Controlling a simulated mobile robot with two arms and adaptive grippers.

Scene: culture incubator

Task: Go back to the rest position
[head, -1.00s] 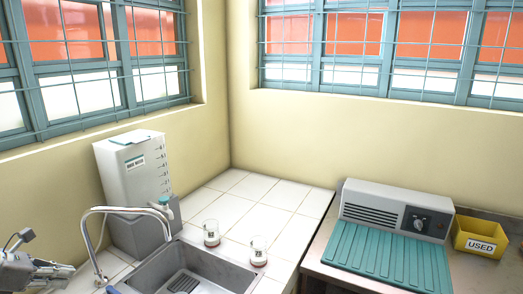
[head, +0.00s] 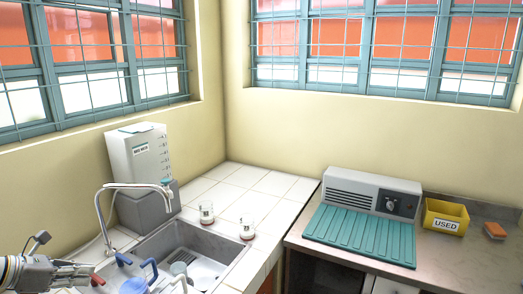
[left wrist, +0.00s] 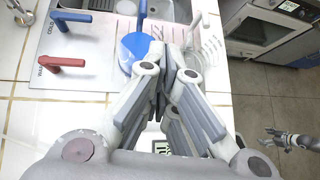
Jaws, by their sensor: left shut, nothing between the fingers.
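My left gripper (head: 85,270) is at the lower left of the head view, by the near side of the sink. In the left wrist view its fingers (left wrist: 180,58) are together with nothing between them, above the sink's near rim. A blue item with a handle (left wrist: 137,48) lies just beyond the fingertips and looks apart from them; its exact contact is hidden. A grey gripper, my right one (left wrist: 272,136), shows small at the right edge of the left wrist view, over the floor; its jaws are too small to judge.
The sink (head: 215,265) has a curved tap (head: 135,187), a red handle (left wrist: 65,65) and a blue handle (left wrist: 70,14). A teal-topped machine (head: 360,235) and yellow USED bin (head: 445,217) are right. Floor (left wrist: 270,95) is clear.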

